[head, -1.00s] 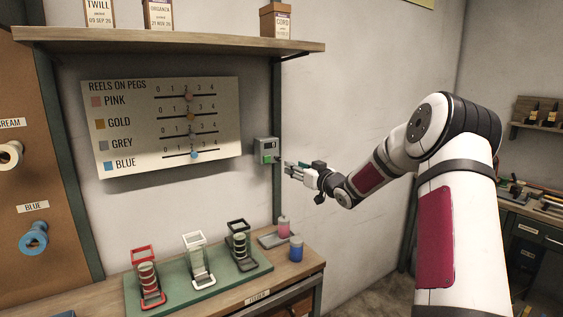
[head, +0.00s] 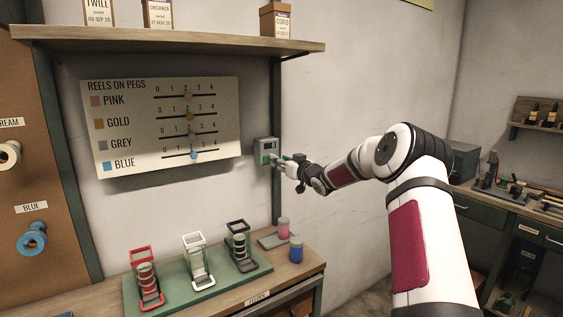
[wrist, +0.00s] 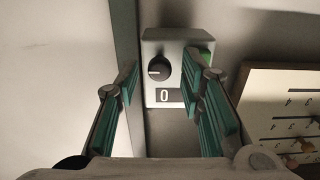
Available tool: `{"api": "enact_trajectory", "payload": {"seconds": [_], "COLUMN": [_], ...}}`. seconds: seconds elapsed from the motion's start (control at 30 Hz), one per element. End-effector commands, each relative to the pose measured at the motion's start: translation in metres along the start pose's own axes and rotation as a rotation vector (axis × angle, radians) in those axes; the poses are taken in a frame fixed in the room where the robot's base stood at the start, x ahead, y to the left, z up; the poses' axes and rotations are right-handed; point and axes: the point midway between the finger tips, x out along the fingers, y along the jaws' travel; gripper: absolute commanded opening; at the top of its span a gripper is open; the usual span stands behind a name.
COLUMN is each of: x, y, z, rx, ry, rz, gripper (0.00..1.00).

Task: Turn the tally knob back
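The tally box (head: 266,144) is a small grey unit on the dark green post beside the reels board. It also shows in the wrist view (wrist: 179,35), with a round black knob (wrist: 158,69) marked by a pale line. Its small window (wrist: 164,96) reads "0". A green patch (wrist: 207,57) sits on the box, partly behind one finger. My gripper (wrist: 168,84) is open, its two green-padded fingers apart on either side of the knob and window. No contact with the knob shows. In the head view my gripper (head: 284,165) is close to the box's lower right.
The reels board (head: 160,130) hangs left of the box. A wooden shelf (head: 180,40) with small boxes runs above. Below, the bench holds a green mat (head: 205,282) with reel stands, plus pink (head: 284,228) and blue (head: 296,249) reels. The wall right of the box is clear.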

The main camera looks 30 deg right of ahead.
Motion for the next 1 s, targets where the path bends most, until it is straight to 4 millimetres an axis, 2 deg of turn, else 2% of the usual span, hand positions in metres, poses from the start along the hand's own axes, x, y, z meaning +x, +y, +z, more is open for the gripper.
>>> {"api": "enact_trajectory", "payload": {"seconds": [0.03,0.1,0.13,0.57,1.0], "x": [-0.0001,-0.0002,-0.0002,0.0003,0.0012], "y": [0.0001,0.0002,0.0002,-0.0005,-0.0016], "z": [-0.0001,-0.0001,-0.0001,0.0003,0.0019], "rx": [0.000,0.000,0.000,-0.051,-0.387], "ry": [0.000,0.000,0.000,0.001,0.000], "rz": [0.000,0.000,0.000,-0.001,0.000], "gripper": [0.20,0.04,0.00,0.00,0.00]}}
